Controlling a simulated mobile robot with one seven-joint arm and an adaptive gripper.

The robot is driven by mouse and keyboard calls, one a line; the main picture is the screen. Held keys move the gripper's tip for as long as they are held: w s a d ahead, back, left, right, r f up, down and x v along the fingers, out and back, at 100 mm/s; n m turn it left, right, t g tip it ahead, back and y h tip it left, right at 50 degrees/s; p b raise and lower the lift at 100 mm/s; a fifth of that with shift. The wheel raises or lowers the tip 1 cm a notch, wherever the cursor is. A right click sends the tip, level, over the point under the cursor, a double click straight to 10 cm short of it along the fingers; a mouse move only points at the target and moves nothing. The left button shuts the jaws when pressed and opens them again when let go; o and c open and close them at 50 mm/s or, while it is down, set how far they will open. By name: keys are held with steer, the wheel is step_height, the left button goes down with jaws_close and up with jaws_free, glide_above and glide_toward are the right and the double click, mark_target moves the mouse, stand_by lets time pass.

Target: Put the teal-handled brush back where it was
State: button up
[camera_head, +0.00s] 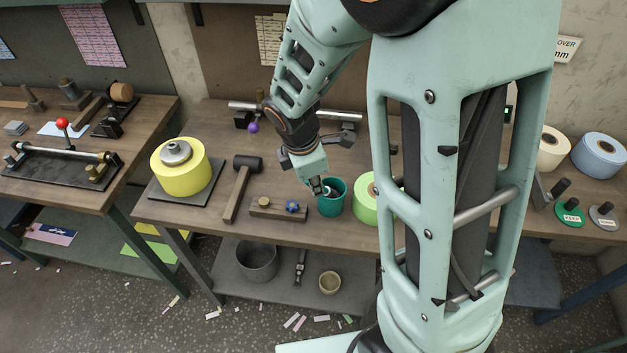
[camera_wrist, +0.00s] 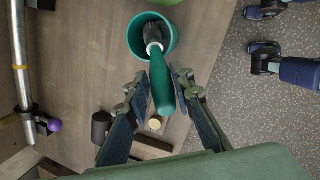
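The teal-handled brush (camera_wrist: 161,80) stands in the teal cup (camera_wrist: 134,37), its dark head and metal collar down at the cup's mouth and its handle sticking up toward the wrist camera. In the head view the teal cup (camera_head: 331,203) stands near the bench's front edge. My gripper (camera_head: 318,186) is right above the cup, pointing down. In the wrist view my gripper's fingers (camera_wrist: 159,78) are apart on either side of the handle, with a gap visible on both sides. In the head view the brush is mostly hidden by my gripper.
A lime-green roll (camera_head: 365,203) stands just right of the cup. A wooden block with a blue knob (camera_head: 277,208) and a mallet (camera_head: 242,187) lie to the left. A yellow roll (camera_head: 181,170) stands farther left. A metal bar (camera_head: 300,111) runs along the bench behind.

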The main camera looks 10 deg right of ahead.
steer(key=shift+o, duration=1)
steer(key=shift+r, duration=0.5)
steer(key=v, duration=1.1)
steer(key=shift+r+p, duration=0.15)
steer(key=shift+p, duration=0.15)
